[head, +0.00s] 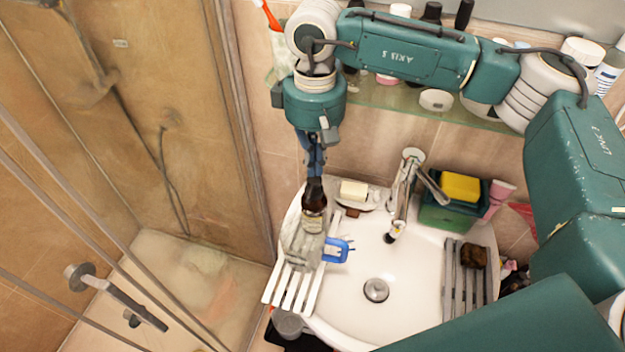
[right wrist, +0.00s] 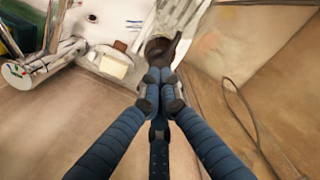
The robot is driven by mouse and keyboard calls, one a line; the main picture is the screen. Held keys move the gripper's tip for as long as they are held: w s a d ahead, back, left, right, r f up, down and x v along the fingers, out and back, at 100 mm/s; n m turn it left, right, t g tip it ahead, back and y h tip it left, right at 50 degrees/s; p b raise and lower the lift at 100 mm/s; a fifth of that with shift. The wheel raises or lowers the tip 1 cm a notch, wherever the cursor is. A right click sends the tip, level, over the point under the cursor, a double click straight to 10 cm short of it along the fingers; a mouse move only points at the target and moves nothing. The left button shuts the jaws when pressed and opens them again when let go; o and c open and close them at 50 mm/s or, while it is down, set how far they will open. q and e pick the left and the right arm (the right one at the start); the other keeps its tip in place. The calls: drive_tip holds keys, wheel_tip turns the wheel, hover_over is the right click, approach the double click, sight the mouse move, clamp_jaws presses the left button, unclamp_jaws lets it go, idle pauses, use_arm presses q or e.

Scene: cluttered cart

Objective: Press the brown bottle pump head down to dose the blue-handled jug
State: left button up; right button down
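The brown bottle (head: 314,222) stands upright at the left side of the sink, with a pale label and a dark top. My right gripper (head: 315,170) points down right above it, fingers together. In the right wrist view the fingertips (right wrist: 160,76) meet at the dark pump head (right wrist: 162,48) and overlap it; whether they touch it I cannot tell. The clear jug (head: 302,246) with its blue handle (head: 337,250) is beside the bottle, on the left rack; the jug's outline is faint. My left gripper is out of view.
The white slatted rack (head: 290,290) lies over the sink's left edge. A soap dish with soap (head: 354,191), the tap (head: 404,190) and a green box with a yellow sponge (head: 460,187) stand behind. A glass shelf (head: 420,112) with several bottles is above. The basin (head: 350,300) is clear.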

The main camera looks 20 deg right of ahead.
sight(314, 179)
drive_tip(key=shift+f, duration=0.15)
idle(0.4)
drive_tip(key=shift+f+b, duration=1.5)
drive_tip(key=shift+b, duration=0.05)
drive_tip(key=shift+r, duration=0.1)
drive_tip(key=shift+r+p, duration=0.65)
drive_tip(key=shift+r, duration=0.95)
drive_tip(key=shift+r+p, duration=1.2)
drive_tip(key=shift+r, duration=1.3)
